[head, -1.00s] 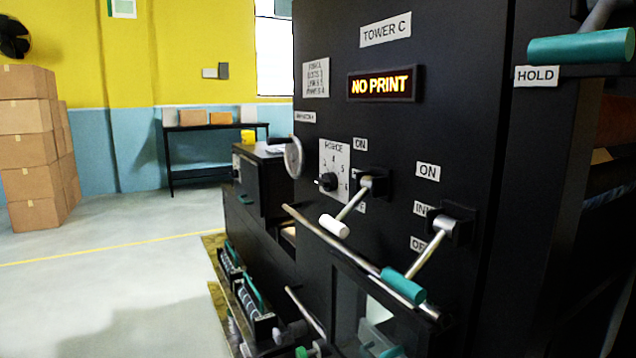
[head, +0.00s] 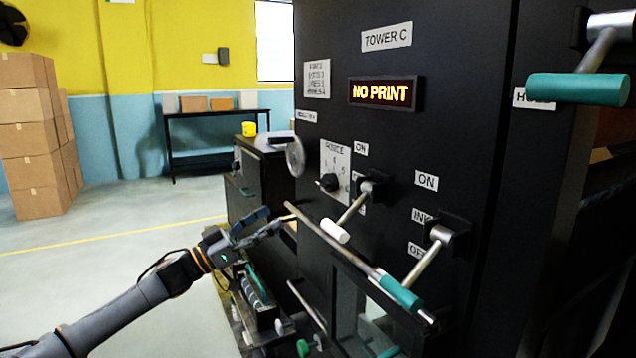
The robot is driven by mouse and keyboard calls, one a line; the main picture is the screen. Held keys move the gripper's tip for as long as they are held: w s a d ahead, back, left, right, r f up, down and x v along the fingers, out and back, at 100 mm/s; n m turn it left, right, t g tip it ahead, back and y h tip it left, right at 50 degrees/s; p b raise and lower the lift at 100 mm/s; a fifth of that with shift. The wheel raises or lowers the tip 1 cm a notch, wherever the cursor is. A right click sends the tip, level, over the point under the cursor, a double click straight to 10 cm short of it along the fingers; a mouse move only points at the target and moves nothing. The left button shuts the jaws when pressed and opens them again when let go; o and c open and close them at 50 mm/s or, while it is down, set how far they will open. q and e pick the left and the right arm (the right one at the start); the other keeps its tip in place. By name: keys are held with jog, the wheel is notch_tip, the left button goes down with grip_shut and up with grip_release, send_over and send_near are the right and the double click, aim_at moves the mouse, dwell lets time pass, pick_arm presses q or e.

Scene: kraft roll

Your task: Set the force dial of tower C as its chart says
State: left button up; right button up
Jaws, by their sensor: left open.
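The force dial (head: 329,182) is a small black knob on a pale plate marked FORCE, on the black face of tower C (head: 440,130). Numbers ring the knob; its exact setting is too small to read. A white chart (head: 317,79) is fixed at the upper left of the tower face; its lines are too blurred to read. My left gripper (head: 268,222) is open and empty, to the left of and below the dial, apart from it. My right gripper is not in view.
An amber sign (head: 385,92) reads NO PRINT. A white-handled lever (head: 335,230) and a green-handled lever (head: 402,294) stick out right of and below the dial. A handwheel (head: 295,157) is close on its left. A long bar crosses below. Cartons (head: 30,135) stand far left.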

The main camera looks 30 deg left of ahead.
aim_at(320, 184)
pick_arm(q)
jog(key=p+x, duration=0.2)
jog(key=x, duration=0.2)
jog(key=p+x, duration=0.1)
jog(key=x, duration=0.3)
jog(key=r+p+x, duration=0.1)
jog(key=p+x, duration=0.1)
jog(key=x, duration=0.3)
jog(key=shift+s+p, duration=0.3)
jog(key=shift+s, duration=0.05)
jog(key=shift+w+d+r, duration=0.1)
jog(key=shift+w+d, duration=0.3)
jog(key=shift+w, duration=0.15)
jog(key=shift+c, duration=0.4)
jog(key=c, duration=1.1)
